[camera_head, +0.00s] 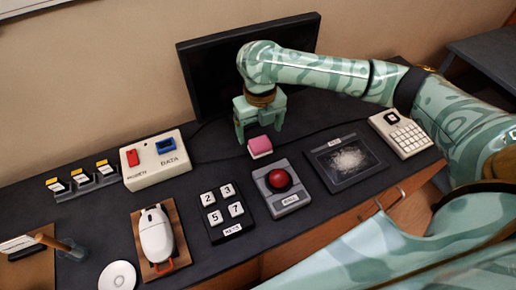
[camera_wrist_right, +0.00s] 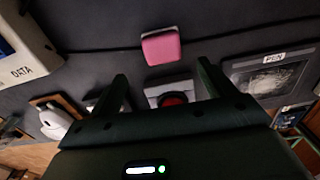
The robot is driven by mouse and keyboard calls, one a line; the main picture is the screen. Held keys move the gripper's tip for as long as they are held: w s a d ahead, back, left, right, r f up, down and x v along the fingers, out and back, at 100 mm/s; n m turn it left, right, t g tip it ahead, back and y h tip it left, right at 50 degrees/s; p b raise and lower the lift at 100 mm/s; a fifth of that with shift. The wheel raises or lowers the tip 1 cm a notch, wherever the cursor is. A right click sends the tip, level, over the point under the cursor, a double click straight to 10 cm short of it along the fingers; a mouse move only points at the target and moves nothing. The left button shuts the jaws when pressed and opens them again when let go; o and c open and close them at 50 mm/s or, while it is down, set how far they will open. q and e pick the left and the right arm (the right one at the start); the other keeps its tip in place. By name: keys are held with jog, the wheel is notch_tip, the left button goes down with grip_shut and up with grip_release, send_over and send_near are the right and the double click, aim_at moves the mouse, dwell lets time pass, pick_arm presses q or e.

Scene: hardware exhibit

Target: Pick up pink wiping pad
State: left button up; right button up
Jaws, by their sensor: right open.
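The pink wiping pad (camera_head: 260,146) is a small block with a pale lower layer. It lies on the dark desk behind the red push button. It also shows in the wrist view (camera_wrist_right: 161,47), in line with the gap between the fingers and just beyond their tips. My right gripper (camera_head: 259,133) is open and empty, pointing down close to the pad. Its two fingers show in the wrist view (camera_wrist_right: 162,72), one to each side of the pad's line. No contact with the pad can be made out. My left gripper is not in view.
A black monitor (camera_head: 215,85) stands behind the gripper. The red button box (camera_head: 289,202) and scratched pen tablet (camera_head: 345,178) are in front and to the right. A number-key pad (camera_head: 237,229), white mouse (camera_head: 156,235) and DATA box (camera_head: 153,177) lie left. A cable crosses behind the pad.

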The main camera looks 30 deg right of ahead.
aim_at(261, 144)
notch_tip(261, 144, down, 3)
jog(key=shift+r+b, duration=0.1)
jog(key=shift+b, duration=0.25)
jog(key=f+b, duration=0.2)
jog(key=f, duration=0.1)
jog(key=f+b, duration=0.1)
jog(key=f, duration=0.1)
jog(key=shift+w+d, duration=0.15)
jog(key=shift+d, duration=0.15)
jog(key=shift+r, duration=0.15)
jog(key=shift+c, duration=0.3)
jog(key=c, duration=1)
